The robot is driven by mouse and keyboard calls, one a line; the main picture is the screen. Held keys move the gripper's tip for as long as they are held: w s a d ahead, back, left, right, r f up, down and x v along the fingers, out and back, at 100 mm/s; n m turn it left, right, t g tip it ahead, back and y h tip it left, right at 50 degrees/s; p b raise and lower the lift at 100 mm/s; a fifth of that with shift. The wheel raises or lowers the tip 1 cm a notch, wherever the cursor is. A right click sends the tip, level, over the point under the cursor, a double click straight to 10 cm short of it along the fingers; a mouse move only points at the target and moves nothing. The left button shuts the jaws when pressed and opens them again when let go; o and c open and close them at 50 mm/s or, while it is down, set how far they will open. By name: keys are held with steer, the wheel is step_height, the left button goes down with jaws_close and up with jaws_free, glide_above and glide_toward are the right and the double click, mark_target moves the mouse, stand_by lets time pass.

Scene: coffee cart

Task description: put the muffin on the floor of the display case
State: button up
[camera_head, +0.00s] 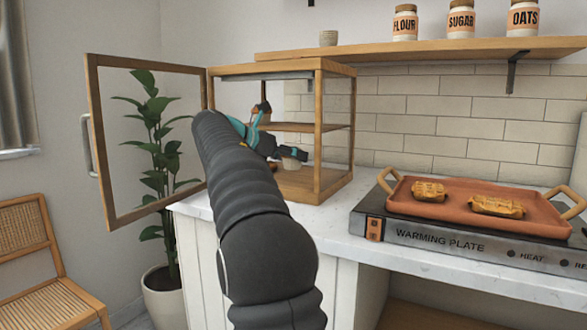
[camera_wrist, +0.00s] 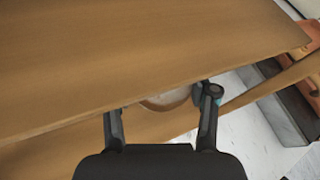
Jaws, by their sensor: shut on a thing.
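The wooden display case (camera_head: 333,184) stands on the counter with its glass door (camera_head: 97,150) swung open to the left. My gripper (camera_head: 284,155) is inside the case, below the middle shelf (camera_head: 320,128) and above the case floor (camera_head: 305,186). The muffin (camera_head: 294,163) is a small pale shape at my fingers, partly hidden by them and my arm. In the wrist view, my gripper (camera_wrist: 165,108) has its fingers on both sides of the muffin (camera_wrist: 168,99). A wooden board hides most of the muffin there. I cannot tell whether the muffin touches the floor.
A warming plate (camera_head: 440,238) to the right bears a terracotta tray (camera_head: 460,184) with two wrapped pastries. A wall shelf (camera_head: 420,48) with jars runs above. A plant (camera_head: 160,140) stands behind the open door, and a chair (camera_head: 40,260) is at the left. The case's posts and middle shelf surround my gripper closely.

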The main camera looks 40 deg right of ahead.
mark_target(292, 168)
steer(key=shift+w+d, duration=0.25)
steer(key=shift+d, duration=0.25)
steer(key=shift+f+b, duration=0.7)
steer(key=shift+f, duration=1.05)
steer(key=shift+f, duration=0.1)
steer(key=o, duration=1.3)
steer(key=shift+a+r, duration=0.25)
steer(key=p+v, duration=0.1)
steer(key=v, duration=1)
steer(key=shift+a+p, duration=0.25)
steer(key=shift+p, duration=0.15)
